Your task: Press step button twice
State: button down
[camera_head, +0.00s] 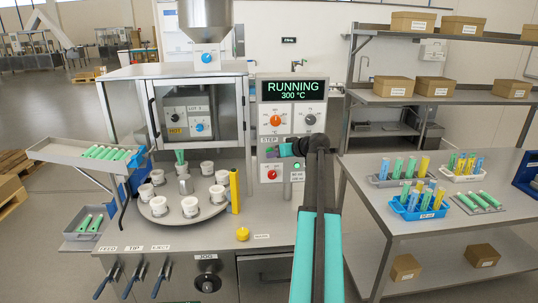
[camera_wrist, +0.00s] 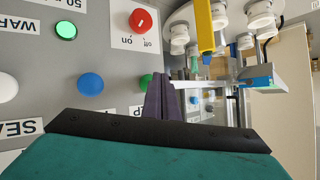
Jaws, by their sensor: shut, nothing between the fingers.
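The step button is a green button (camera_wrist: 144,81), partly hidden behind my fingers in the wrist view. A partly covered label ending in P lies beside it. In the head view the STEP label (camera_head: 268,140) shows on the control panel (camera_head: 262,120), but my gripper covers the button. My gripper (camera_head: 270,152) is shut and empty, its dark purple fingers at the panel's left side. The fingers (camera_wrist: 163,80) also show in the wrist view, overlapping the button's right side. I cannot tell whether they touch it.
A blue button (camera_wrist: 90,84), a red off/on knob (camera_wrist: 140,20) and a lit green lamp (camera_wrist: 65,30) are close to the fingers. The display (camera_head: 293,90) reads RUNNING, 300 °C. A turntable (camera_head: 182,212) with several white cups and a yellow post (camera_head: 234,192) stand left.

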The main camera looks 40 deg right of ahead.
jog(key=shift+s+a, duration=0.2)
dwell(0.4)
jog(key=shift+s+a+b, duration=0.3)
jog(key=shift+s+a, duration=0.5)
jog(key=shift+s, duration=0.2)
jog(key=shift+s+a+b, duration=0.3)
jog(key=shift+s+a, duration=0.5)
jog(key=shift+s, duration=0.15)
